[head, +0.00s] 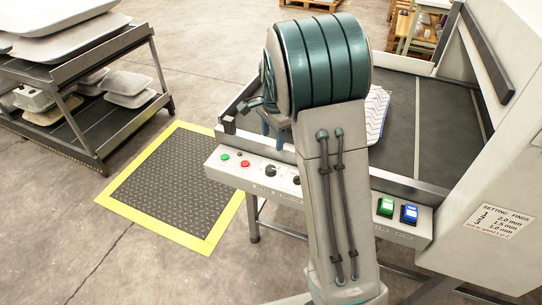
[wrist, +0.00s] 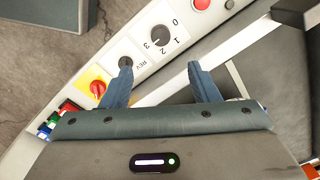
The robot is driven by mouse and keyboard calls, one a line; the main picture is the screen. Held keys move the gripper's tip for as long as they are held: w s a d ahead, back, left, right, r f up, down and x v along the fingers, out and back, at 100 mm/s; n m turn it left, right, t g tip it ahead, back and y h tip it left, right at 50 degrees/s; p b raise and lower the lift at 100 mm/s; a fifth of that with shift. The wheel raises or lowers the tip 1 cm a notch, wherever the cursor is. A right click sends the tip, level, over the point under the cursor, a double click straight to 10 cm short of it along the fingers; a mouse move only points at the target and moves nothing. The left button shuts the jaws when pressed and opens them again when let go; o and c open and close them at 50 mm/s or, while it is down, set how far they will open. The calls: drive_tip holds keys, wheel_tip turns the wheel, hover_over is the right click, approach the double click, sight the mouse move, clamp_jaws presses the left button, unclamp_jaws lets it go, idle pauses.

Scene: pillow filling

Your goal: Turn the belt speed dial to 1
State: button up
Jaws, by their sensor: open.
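The belt speed dial (wrist: 158,37) is a round black knob on a white plate marked 0, 1, 2 and 3, on the pale control panel. It also shows in the head view (head: 271,170), left of my arm. Its pointer is too small to read for certain. My gripper (wrist: 161,72) is open, with two blue fingers spread apart and nothing between them. The dial lies just beyond the fingertips in the wrist view, a little nearer the left finger. In the head view my arm hides most of the gripper.
A black knob marked REV (wrist: 126,62) sits beside the left finger, near a red-and-yellow switch (wrist: 97,88). A red button (head: 245,163) is on the dial's other side. Green (head: 385,207) and blue (head: 409,213) buttons are farther right. The dark belt (head: 400,120) lies behind the panel.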

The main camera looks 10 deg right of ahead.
sight(271, 168)
drive_tip(key=f, duration=0.9)
drive_tip(key=w+f+b, duration=0.1)
drive_tip(key=f, duration=0.3)
drive_tip(key=shift+a+f, duration=0.15)
drive_tip(key=shift+f, duration=0.25)
drive_tip(key=c, duration=1)
